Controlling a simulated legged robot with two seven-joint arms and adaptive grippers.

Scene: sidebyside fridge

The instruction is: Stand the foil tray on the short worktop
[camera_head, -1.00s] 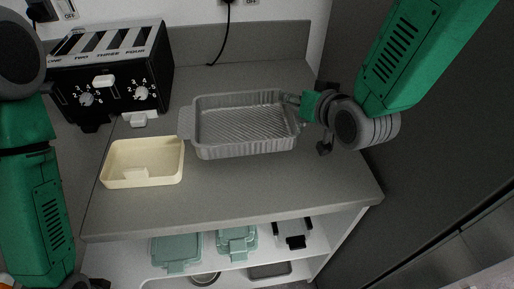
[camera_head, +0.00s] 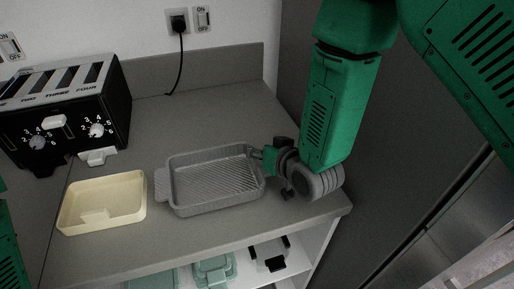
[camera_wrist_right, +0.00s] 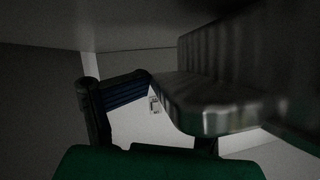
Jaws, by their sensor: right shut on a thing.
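The grey foil tray (camera_head: 213,186), ribbed inside and with a tab handle at each end, is level over the worktop (camera_head: 190,232), right of the cream bin. I cannot tell whether it touches the surface. My right gripper (camera_head: 258,154) is shut on the tray's right end; the fingertips are partly hidden by the wrist. In the right wrist view, the tray's rim (camera_wrist_right: 215,112) shows large and dark beside a finger with a blue ribbed pad. My left gripper is out of view; only a bit of the left arm shows at the left edge.
A cream bin (camera_head: 128,203) stands left of the tray, close to its left handle. A black toaster (camera_head: 68,112) stands at the back left. A cable hangs from the wall socket (camera_head: 179,22). Teal-lidded boxes (camera_head: 214,270) sit on the shelf below. A dark panel rises at the right.

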